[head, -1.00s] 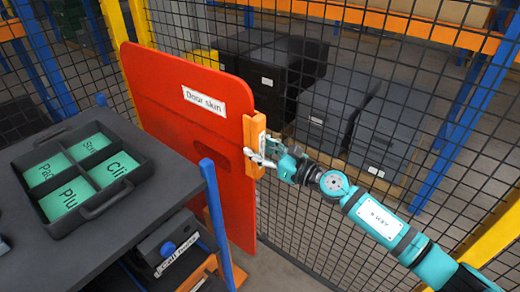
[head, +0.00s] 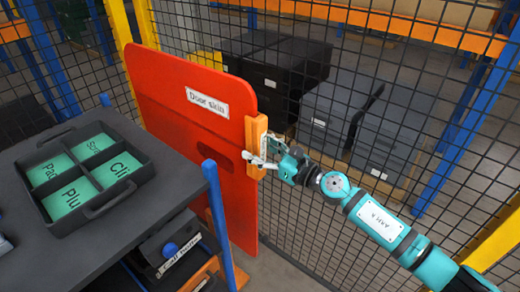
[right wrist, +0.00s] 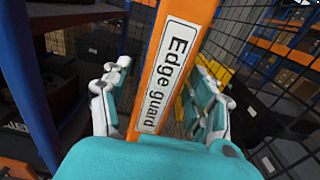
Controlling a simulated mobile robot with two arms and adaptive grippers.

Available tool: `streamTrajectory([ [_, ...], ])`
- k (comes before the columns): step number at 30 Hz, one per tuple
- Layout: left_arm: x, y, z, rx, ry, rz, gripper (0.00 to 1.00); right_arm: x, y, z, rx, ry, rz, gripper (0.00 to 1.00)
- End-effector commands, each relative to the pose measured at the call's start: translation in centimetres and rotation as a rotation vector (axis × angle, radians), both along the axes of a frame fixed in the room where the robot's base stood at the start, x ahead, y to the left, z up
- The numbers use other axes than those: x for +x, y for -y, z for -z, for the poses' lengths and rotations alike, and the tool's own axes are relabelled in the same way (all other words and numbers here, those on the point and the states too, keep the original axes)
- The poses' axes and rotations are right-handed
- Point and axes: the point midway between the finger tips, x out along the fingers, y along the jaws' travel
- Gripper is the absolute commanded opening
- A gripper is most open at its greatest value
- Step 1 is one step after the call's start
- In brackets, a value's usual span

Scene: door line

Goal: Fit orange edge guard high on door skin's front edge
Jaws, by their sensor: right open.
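The orange edge guard (head: 257,136) sits upright on the upper part of the red door skin's (head: 185,130) right-hand vertical edge, in the head view. It touches that edge. My right gripper (head: 261,159) is open at the guard's lower part, coming from the right. In the right wrist view, the guard (right wrist: 176,60) with its "Edge guard" label runs between the two spread fingers, with gaps on both sides. How deep the guard sits on the edge is hidden. My left gripper is not in view.
A dark table (head: 150,215) with a divided tray (head: 150,178) of green labelled cards stands at the left, close to the door skin. A black mesh fence (head: 330,190) runs behind the door skin and my right arm. Dark boxes (head: 320,115) stand beyond it.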

Motion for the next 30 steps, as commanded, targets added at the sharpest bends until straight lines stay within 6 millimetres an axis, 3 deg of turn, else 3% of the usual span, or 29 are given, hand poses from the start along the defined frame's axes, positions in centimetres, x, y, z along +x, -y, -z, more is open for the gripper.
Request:
streamTrajectory([
  [8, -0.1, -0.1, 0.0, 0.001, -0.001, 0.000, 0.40, -0.7, 1.2, 0.2, -0.002, -0.001, 0.001, 0.60],
  [21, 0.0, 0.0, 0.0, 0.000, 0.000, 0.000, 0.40, -5.9, 8.2, 0.2, -0.001, -0.003, 0.002, 0.60],
  [30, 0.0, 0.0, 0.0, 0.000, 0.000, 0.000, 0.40, -7.1, 9.7, 0.0, 0.000, 0.000, -0.001, 0.60],
])
